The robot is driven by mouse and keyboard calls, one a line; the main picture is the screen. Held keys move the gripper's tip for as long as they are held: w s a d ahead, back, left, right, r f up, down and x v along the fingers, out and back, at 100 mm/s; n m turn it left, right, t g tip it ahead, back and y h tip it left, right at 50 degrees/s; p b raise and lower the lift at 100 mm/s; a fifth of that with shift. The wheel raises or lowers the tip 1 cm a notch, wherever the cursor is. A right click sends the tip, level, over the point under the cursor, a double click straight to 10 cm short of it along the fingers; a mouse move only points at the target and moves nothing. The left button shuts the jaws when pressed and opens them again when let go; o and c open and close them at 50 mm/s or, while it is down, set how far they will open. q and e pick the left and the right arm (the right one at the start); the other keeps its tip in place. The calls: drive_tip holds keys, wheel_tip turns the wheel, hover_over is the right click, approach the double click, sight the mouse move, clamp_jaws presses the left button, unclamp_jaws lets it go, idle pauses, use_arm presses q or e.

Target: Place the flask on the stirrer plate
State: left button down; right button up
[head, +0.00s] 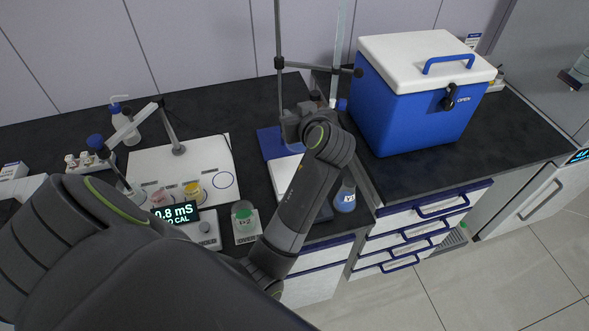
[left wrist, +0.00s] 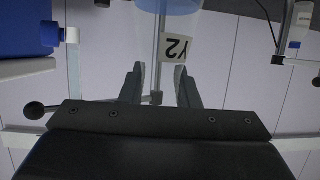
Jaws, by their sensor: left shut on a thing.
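In the left wrist view, which shows the scene upside down, a clear flask (left wrist: 173,46) with pale blue liquid and a label reading Y2 is between the fingers of my left gripper (left wrist: 160,76). The gripper is shut on it. In the head view my left wrist hides the fingers and much of the held flask. A blue and white unit (head: 271,143), seemingly the stirrer plate, lies on the bench, partly hidden behind my left forearm. My right gripper is not in view.
A blue cooler box (head: 415,105) stands to the right. A stand rod (head: 278,50) with a clamp rises behind my wrist. A labelled vessel with blue liquid (head: 345,197) is near the front edge. A white board with coloured cups (head: 212,160) and a meter (head: 206,233) lie left.

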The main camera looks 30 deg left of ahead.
use_arm(q)
drive_tip(key=shift+s+a+f+n+g, duration=0.15)
drive_tip(key=shift+a+f+n+g, duration=0.15)
drive_tip(key=shift+a, duration=0.15)
drive_tip(key=shift+y, duration=0.3)
wheel_tip(320, 180, down, 9)
drive_tip(key=shift+s+a+f+p, duration=0.1)
drive_tip(key=shift+p, duration=0.9)
drive_tip(key=shift+f, duration=0.5)
drive_tip(key=shift+f, duration=0.25)
drive_tip(key=c, duration=1.1)
unclamp_jaws()
drive_tip(key=shift+r, duration=0.1)
drive_tip(key=shift+r, duration=0.1)
